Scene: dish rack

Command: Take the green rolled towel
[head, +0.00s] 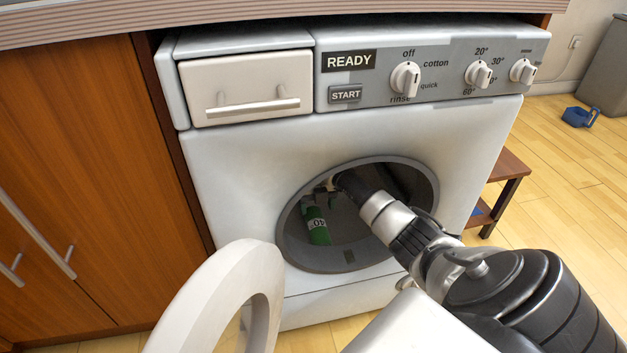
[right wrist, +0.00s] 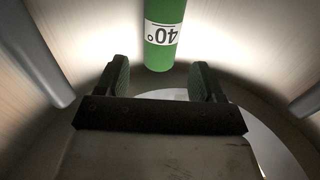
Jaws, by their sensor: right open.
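The green rolled towel (head: 317,226) with a white "40°" label lies inside the drum of the washing machine (head: 238,168). It also shows in the right wrist view (right wrist: 164,32), where its near end is just beyond the fingertips and its far end is cut off by the top edge. My right gripper (right wrist: 160,78) is inside the drum, open and empty. Its two fingers stand apart, with the towel lined up roughly between them but not clasped. In the head view my right arm reaches through the round opening and hides part of the drum. My left gripper is not in view.
The white round door (head: 190,306) stands open at the lower left of the opening. The opening's grey rim (head: 287,250) surrounds my arm. Drum ribs (right wrist: 42,66) flank the gripper. A wooden cabinet (head: 90,170) stands left, and a small brown stool (head: 508,166) right.

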